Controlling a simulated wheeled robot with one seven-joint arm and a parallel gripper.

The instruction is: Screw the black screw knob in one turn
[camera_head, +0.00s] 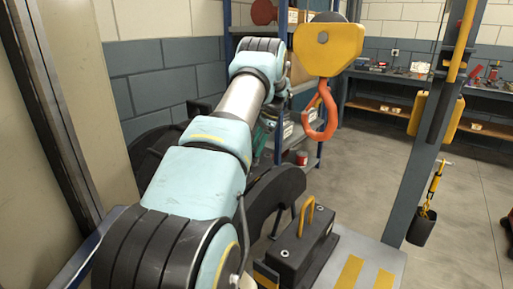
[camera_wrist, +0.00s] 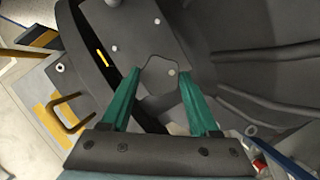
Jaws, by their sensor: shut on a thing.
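The black screw knob (camera_wrist: 158,74) is a dark grey lobed piece between the green fingertips in the wrist view. My gripper (camera_wrist: 160,84) is shut on it, with one finger on each side. The knob sits over a dark plate of the split casing (camera_wrist: 240,45). In the head view the casing (camera_head: 285,190) shows as large dark curved parts behind and beside my arm. A green part of my gripper (camera_head: 265,130) shows there beyond the arm. The knob is hidden in that view.
A dark block with a yellow handle (camera_head: 305,245) stands at the casing's near right. An orange hook on a yellow block (camera_head: 328,50) hangs to the right of my arm. A grey post (camera_head: 435,130) stands further right. Shelves (camera_head: 305,120) are behind; open floor (camera_head: 375,160) lies between.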

